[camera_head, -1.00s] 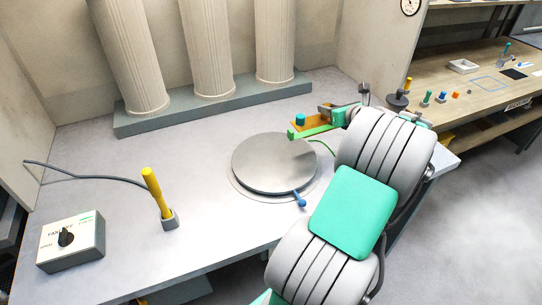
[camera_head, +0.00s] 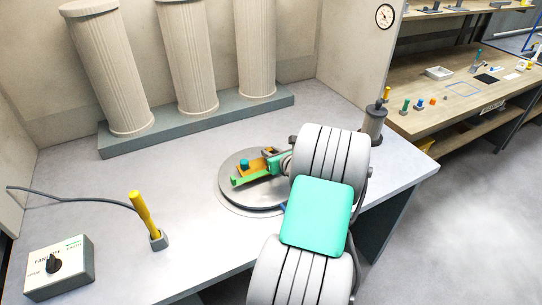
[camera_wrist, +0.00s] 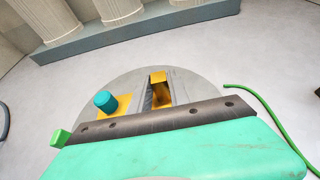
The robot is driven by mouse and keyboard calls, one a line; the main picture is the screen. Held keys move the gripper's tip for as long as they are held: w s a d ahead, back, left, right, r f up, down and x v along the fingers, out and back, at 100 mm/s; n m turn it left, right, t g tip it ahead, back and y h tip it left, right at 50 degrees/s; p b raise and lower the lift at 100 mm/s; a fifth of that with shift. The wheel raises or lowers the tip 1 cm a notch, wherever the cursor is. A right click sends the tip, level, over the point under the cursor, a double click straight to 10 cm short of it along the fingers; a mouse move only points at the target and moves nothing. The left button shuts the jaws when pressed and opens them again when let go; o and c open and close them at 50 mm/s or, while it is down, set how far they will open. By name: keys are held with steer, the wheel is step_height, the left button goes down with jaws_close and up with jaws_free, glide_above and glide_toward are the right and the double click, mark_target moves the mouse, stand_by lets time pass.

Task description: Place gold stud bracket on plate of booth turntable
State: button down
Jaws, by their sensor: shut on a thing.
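The gold bracket (camera_head: 257,165) with its teal stud (camera_head: 244,163) is over the round grey plate of the turntable (camera_head: 250,201) in the head view. My gripper (camera_head: 264,172) is shut on the bracket, reaching in from the right, with a green finger along its near side. In the wrist view, the gold bracket (camera_wrist: 124,104) and teal stud (camera_wrist: 104,99) show beyond the dark bar of my gripper, with the plate (camera_wrist: 207,91) behind and below. Part of the bracket is hidden by my gripper. I cannot tell whether the bracket touches the plate.
A yellow-handled tool (camera_head: 142,212) stands in a holder left of the turntable. A control box (camera_head: 58,268) is at front left. Columns (camera_head: 186,60) stand on a plinth at the back. A grey canister (camera_head: 373,122) is at the right edge. The bench between is clear.

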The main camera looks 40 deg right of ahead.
steer(key=shift+d+f, duration=0.1)
steer(key=shift+f, duration=1.05)
steer(key=c, duration=1.2)
jaws_free()
steer(key=shift+c, duration=0.2)
